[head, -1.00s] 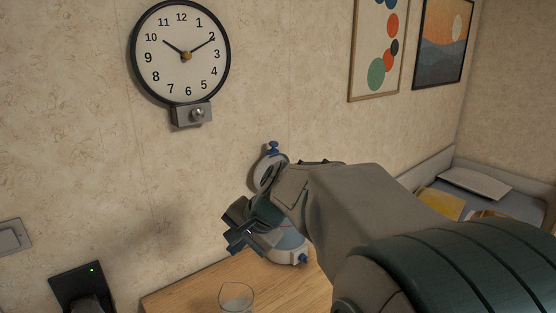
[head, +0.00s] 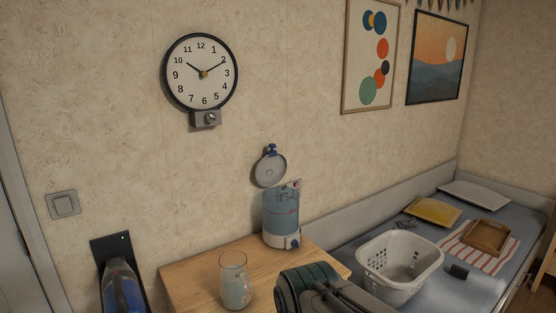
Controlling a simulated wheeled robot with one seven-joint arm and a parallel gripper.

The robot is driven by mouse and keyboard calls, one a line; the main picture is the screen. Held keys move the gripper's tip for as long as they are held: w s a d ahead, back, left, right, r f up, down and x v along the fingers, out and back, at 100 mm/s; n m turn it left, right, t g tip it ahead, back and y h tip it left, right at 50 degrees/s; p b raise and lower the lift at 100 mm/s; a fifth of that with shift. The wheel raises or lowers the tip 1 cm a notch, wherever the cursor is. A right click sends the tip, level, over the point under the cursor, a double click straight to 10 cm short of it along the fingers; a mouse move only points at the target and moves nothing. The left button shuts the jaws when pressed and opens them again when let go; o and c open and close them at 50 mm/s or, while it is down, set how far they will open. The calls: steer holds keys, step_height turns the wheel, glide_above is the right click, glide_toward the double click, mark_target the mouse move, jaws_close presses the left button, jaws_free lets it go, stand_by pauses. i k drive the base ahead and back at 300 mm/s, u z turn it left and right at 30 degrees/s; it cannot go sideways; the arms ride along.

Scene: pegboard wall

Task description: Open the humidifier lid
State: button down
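The humidifier (head: 281,216) stands on the wooden table against the wall. It has a clear bluish tank and a white base with a blue knob at the front. Its round grey lid (head: 268,172) stands up nearly upright at the back of the tank, close to the wall, with a blue knob at its upper edge. The top of the tank is uncovered. Part of my arm shows at the bottom middle, in front of the table's right edge. My gripper is out of the picture.
A glass pitcher (head: 234,283) stands on the wooden table (head: 195,276) left of the humidifier. A white basket (head: 399,263) sits on the bed at right. The table between pitcher and humidifier is clear.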

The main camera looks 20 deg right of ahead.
mark_target(270, 169)
steer(key=u, duration=0.1)
steer(key=k, duration=0.35)
steer(key=z, duration=0.8)
steer(key=i, duration=1.35)
steer(key=u, duration=0.45)
